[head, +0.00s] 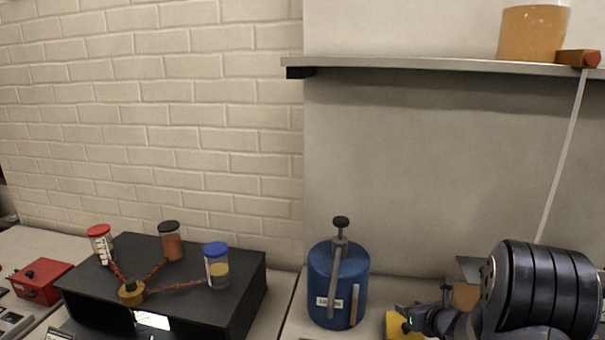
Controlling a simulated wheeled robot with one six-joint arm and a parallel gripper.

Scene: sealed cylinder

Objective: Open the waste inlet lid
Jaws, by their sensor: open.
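No part is clearly marked as the waste inlet lid, and I cannot tell which thing carries it. A blue cylinder (319,267) stands upright on the counter with a small white label, a grey lever arm and a black knob (341,222) on top. My gripper (412,319) is low in the view, right of the cylinder and apart from it. It is open, with nothing seen between its fingers, though it is small and partly dark. A yellow object (398,326) shows just behind or beside it, mostly hidden. A brown and grey item behind my arm is also mostly hidden.
A black box (240,281) at left carries red-capped (99,231), black-capped (169,227) and blue-capped (216,249) jars, tubed to a brass fitting (132,291). A red box (41,279) is far left. A shelf (420,64) holds an orange-filled vessel (533,32); a pale tube (563,155) hangs down.

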